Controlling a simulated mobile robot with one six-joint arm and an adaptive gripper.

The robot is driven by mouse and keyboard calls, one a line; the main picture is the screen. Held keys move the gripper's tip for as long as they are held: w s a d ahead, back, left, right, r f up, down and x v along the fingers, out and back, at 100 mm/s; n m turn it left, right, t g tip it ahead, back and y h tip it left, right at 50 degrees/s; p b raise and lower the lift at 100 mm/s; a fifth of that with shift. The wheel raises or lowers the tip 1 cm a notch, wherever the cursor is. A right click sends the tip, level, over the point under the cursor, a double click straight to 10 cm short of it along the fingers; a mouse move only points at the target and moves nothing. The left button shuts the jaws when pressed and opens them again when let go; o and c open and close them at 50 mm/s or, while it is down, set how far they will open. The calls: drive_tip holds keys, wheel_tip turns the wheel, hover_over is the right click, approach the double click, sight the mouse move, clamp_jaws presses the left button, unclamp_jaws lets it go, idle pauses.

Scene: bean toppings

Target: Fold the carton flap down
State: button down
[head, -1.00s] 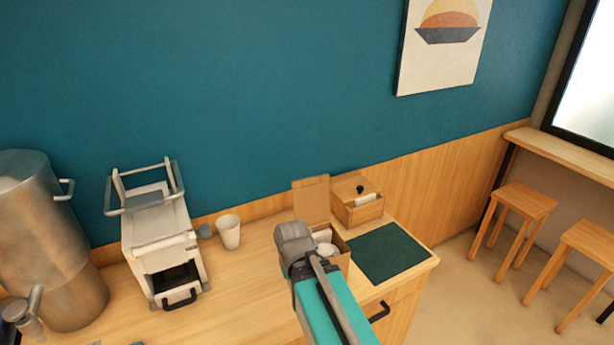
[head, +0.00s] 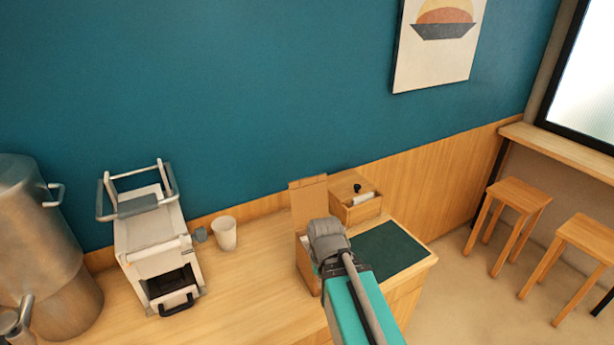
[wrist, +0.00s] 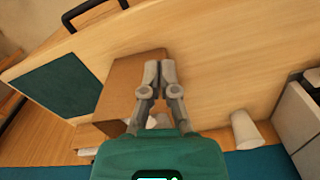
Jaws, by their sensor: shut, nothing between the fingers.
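The brown carton (head: 308,273) stands on the counter, its tall flap (head: 309,203) upright at the back, towards the wall. My gripper's wrist housing (head: 328,240) covers much of the carton's top and right side in the head view; my fingers are hidden there. In the wrist view my gripper (wrist: 159,64) is shut and empty, fingertips together, over the right side of the carton (wrist: 122,88). Whether the fingers touch it I cannot tell. Something white shows in the carton beside the fingers. The flap is not clear in the wrist view.
A wooden box (head: 355,205) with a black knob stands behind the carton. A dark green mat (head: 390,250) lies to the right. A white cup (head: 225,234), a white machine (head: 158,245) and a metal urn (head: 45,250) stand to the left. Counter left of the carton is clear.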

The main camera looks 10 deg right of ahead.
drive_tip(key=shift+d, duration=0.2)
drive_tip(key=shift+w, duration=0.1)
drive_tip(key=w+r+n+t+p, duration=0.2)
drive_tip(key=w+r+p, duration=2.3)
drive_tip(key=w, duration=0.5)
drive_tip(key=shift+r, duration=0.2)
drive_tip(key=shift+d+f, duration=0.1)
drive_tip(key=shift+f, duration=0.15)
wheel_tip(320, 180, down, 10)
drive_tip(key=w+b, duration=0.2)
drive_tip(key=b, duration=0.8)
drive_tip(key=shift+s+d+r+p, duration=0.1)
drive_tip(key=shift+s+r+p, duration=0.15)
drive_tip(key=shift+s, duration=0.75)
drive_tip(key=shift+s+d+r+p, duration=0.15)
drive_tip(key=shift+s+r, duration=0.15)
drive_tip(key=shift+s, duration=0.7)
